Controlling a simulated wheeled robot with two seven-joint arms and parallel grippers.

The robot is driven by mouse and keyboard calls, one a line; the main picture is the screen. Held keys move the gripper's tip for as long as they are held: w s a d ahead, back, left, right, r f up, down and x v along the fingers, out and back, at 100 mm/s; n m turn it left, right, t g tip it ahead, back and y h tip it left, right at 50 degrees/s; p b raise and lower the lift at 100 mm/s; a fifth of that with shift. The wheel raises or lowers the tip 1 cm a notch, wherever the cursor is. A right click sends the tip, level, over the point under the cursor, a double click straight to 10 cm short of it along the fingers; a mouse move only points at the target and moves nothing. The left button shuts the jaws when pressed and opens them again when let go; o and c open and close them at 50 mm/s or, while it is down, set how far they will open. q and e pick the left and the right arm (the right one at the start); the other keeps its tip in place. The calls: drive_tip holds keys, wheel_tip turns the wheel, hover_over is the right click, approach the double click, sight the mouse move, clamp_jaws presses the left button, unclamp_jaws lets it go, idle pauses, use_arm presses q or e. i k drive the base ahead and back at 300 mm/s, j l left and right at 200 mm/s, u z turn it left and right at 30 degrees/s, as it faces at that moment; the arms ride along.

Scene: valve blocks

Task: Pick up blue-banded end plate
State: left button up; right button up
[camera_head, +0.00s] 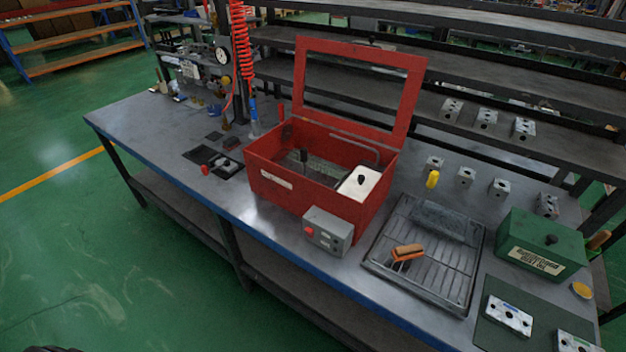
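A pale metal end plate (508,316) with holes and a blue mark along its upper edge lies on the dark green mat (489,338) at the bench's lower right. A second similar plate (577,343) lies to its right, cut off by the bottom edge of the view. The band colour on this second plate is too small to tell. Neither of my grippers is in view, and nothing touches the blue-marked plate.
An open red wash box (270,187) stands mid-bench, with a grey control box (328,231) at its front. A metal drain tray (460,285) holds an orange-brown brush (407,252). A green box (540,243) stands behind the mat. Several metal blocks (465,178) stand behind the tray.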

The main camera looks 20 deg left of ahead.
sight(513, 320)
drive_tip(key=z, duration=0.35)
drive_tip(key=k+l+z, duration=0.1)
drive_tip(key=z, duration=0.3)
drive_tip(key=l+z, duration=0.15)
drive_tip(key=z, duration=0.2)
